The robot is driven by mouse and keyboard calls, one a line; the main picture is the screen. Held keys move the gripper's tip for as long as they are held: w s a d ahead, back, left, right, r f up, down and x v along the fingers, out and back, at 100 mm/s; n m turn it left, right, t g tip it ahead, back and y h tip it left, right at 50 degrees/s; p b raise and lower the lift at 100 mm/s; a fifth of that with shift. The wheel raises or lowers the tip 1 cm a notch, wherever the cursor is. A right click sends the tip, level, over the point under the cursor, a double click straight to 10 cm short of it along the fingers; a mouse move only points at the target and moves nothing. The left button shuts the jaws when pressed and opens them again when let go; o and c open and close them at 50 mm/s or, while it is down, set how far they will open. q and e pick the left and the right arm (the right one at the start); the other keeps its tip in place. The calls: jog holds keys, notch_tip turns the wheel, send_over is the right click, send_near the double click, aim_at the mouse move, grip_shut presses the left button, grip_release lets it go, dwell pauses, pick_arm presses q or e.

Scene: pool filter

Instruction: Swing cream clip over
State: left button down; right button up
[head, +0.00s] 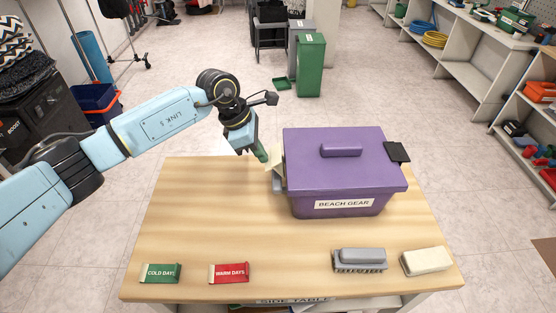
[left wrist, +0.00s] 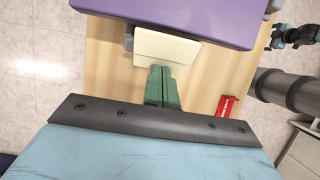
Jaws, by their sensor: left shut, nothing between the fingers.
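A purple box (head: 345,185) labelled "BEACH GEAR" stands on the wooden table with its lid on. The cream clip (head: 276,158) is at the box's left side, partly hidden by the lid and my gripper. In the left wrist view the cream clip (left wrist: 167,48) shows as a flat plate sticking out from the purple edge. My left gripper (head: 263,156) has its green fingers together and empty. In the left wrist view its fingertips (left wrist: 160,70) are at the clip's outer edge; I cannot tell whether they touch. A dark clip (head: 397,152) sticks out on the right side.
Green "COLD DAYS" (head: 161,273) and red "WARM DAYS" (head: 229,273) pieces lie along the table's front. A grey brush-like block (head: 359,260) and a cream block (head: 426,261) lie at front right. The table (head: 205,215) is clear left of the box.

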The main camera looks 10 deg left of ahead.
pick_arm(q)
jog(key=shift+s+a+f, duration=0.1)
jog(key=shift+a+f, duration=0.1)
jog(key=shift+f, duration=0.15)
jog(key=shift+f+b, duration=0.1)
jog(key=shift+b, duration=0.2)
jog(key=shift+a+f+b, duration=0.3)
jog(key=shift+f+b, duration=0.2)
jog(key=shift+f, duration=0.25)
jog(key=shift+s+a+r, duration=0.15)
jog(key=shift+s+a, duration=0.05)
jog(key=shift+a, duration=0.45)
jog(key=shift+s+a+r, duration=0.2)
jog(key=shift+s+a, duration=0.05)
jog(key=shift+a, duration=0.4)
jog(key=shift+s+a+r, duration=0.15)
jog(key=shift+s+a, duration=0.05)
jog(key=shift+a, duration=0.45)
